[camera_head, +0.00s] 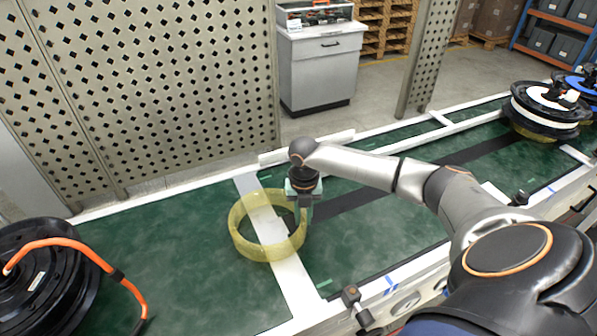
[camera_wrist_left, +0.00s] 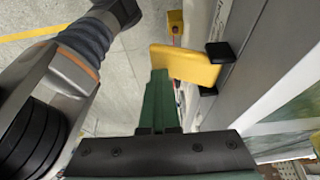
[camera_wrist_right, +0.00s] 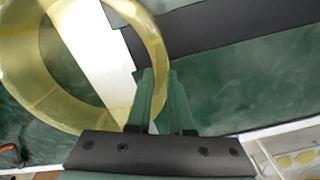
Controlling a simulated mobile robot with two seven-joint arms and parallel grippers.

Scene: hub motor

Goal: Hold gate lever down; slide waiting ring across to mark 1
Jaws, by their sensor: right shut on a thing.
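The waiting ring is a translucent yellow ring (camera_head: 268,252) lying across the white crossbar (camera_head: 292,277) on the green conveyor; it also shows in the right wrist view (camera_wrist_right: 30,92). My right gripper (camera_head: 303,215) points down at the ring's right side. Its green fingers (camera_wrist_right: 156,88) are shut on the ring's wall. In the left wrist view a yellow lever (camera_wrist_left: 185,66) with black ends sits beside a grey rail. My left gripper (camera_wrist_left: 159,78) has its green fingers together, with the tips at the lever's near left end. Whether they touch it is unclear. My left arm is outside the head view.
A black wheel hub (camera_head: 40,275) with an orange cable stands at the left end of the conveyor. More hubs (camera_head: 545,112) stand at the far right. A dark strip (camera_head: 385,195) runs along the belt, clear between ring and hubs. Perforated panels (camera_head: 150,90) stand behind.

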